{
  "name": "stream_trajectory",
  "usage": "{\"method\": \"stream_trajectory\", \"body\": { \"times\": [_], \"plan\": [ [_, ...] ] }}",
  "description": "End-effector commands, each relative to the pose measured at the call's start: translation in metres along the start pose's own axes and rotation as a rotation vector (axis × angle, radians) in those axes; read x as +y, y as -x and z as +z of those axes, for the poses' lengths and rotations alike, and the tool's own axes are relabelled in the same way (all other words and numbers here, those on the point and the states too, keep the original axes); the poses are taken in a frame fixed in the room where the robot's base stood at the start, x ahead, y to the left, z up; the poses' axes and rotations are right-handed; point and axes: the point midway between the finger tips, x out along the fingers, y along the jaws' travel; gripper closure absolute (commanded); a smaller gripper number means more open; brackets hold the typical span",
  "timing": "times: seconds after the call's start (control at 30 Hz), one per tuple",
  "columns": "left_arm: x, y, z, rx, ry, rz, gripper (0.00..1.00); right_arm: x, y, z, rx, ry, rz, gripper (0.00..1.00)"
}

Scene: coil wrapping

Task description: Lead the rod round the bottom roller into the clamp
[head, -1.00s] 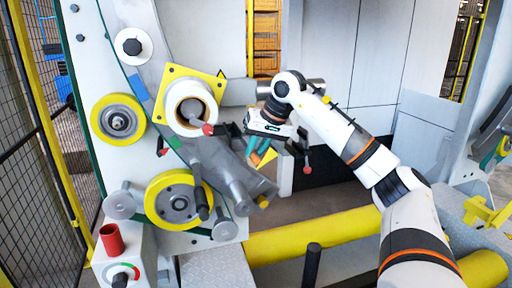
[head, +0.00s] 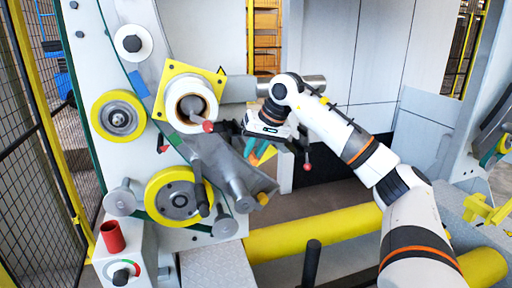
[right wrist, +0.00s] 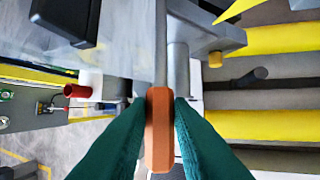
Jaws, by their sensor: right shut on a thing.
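The bottom roller (head: 178,198) is a yellow-rimmed wheel with a grey hub, low on the machine's curved plate. My right gripper (head: 262,152), with teal fingers, is to the right of this roller and a little higher, apart from it. In the right wrist view its fingers (right wrist: 160,140) are shut on the orange end (right wrist: 159,125) of the rod. The thin grey rod (right wrist: 161,45) runs up the picture from that end; I cannot make it out in the head view. I cannot clearly identify the clamp. My left gripper is not in view.
A grey bracket with a yellow-tipped pin (head: 262,198) is close below my right gripper. An upper yellow roller (head: 118,117) and a round hub on a yellow plate (head: 193,100) are at left. A red cup (head: 112,237) stands on the control box. Yellow beams (head: 310,233) cross below.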

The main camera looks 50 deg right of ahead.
Motion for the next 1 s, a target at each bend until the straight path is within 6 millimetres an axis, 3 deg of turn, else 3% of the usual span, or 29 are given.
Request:
{"method": "stream_trajectory", "body": {
  "times": [1.0],
  "plan": [
    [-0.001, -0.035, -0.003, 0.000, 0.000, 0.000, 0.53, 0.006, -0.068, -0.026, -0.002, 0.000, 0.002, 1.00]
  ]
}}
